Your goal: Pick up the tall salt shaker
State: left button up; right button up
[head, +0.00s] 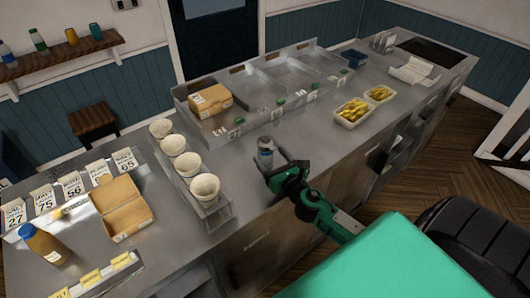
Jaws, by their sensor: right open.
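My left gripper is not in view.
A rack of several white cups (205,187) stands left of the shaker. Behind it is a divided steel tray (250,99) with a cardboard box (210,100). Two food containers (353,113) sit to the right. An open carton (122,207) and an orange bottle (43,244) are at left.

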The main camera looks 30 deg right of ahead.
jog(key=shift+w, duration=0.4)
jog(key=shift+w+d+r, duration=0.1)
jog(key=shift+w, duration=0.2)
jog(key=w+p, duration=0.1)
jog(key=w, duration=0.2)
jog(key=shift+w+f+p, duration=0.2)
jog(key=shift+p, duration=0.15)
jog(key=shift+w+d+f, duration=0.1)
jog(key=shift+w, duration=0.5)
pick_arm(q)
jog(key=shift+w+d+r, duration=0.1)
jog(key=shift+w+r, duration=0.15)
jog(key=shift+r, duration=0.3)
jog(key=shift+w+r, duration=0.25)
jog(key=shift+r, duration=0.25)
pick_arm(e)
jog(key=shift+c, duration=0.2)
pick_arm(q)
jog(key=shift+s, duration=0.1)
pick_arm(e)
jog(key=c, duration=1.4)
jog(key=shift+o, duration=0.2)
